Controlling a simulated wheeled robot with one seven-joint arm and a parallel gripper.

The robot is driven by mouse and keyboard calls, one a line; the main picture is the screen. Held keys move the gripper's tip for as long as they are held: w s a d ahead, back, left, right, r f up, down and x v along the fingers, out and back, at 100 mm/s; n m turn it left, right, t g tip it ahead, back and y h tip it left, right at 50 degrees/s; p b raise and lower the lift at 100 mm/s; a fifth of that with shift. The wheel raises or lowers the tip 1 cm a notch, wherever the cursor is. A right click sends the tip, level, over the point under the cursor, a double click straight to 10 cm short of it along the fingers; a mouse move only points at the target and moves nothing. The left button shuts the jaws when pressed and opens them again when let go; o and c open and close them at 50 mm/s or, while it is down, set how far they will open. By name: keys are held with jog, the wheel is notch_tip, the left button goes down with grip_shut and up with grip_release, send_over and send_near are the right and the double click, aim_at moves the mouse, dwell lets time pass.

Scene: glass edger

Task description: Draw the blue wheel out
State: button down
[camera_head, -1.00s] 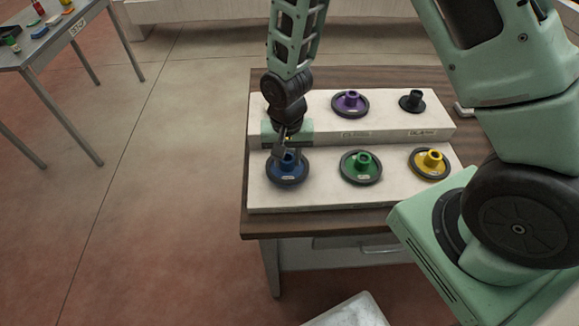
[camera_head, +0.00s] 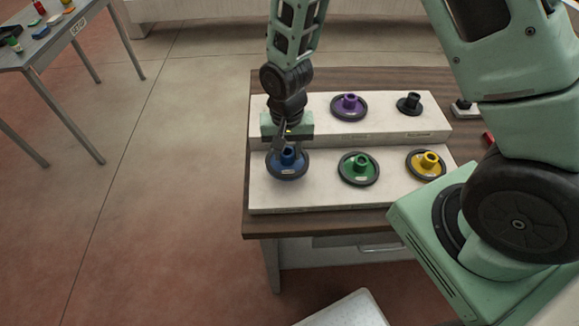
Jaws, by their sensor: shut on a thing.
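The blue wheel (camera_head: 288,168) is a disc with a dark rim and a blue hub, at the left end of the front, lower step of a white stepped rack (camera_head: 320,196). My gripper (camera_head: 287,147) points down over it from behind and is shut on its upright hub. The fingers partly hide the hub. I cannot tell whether the wheel's underside touches the step.
A green wheel (camera_head: 358,169) and a yellow wheel (camera_head: 427,164) sit to the right on the same step. A purple wheel (camera_head: 349,107) and a small black wheel (camera_head: 409,104) sit on the upper step behind. A grey table (camera_head: 50,45) stands far left.

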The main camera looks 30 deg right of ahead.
jog(key=shift+r+p, duration=0.8)
jog(key=shift+r, duration=0.45)
notch_tip(320, 180, up, 4)
jog(key=p, duration=0.3)
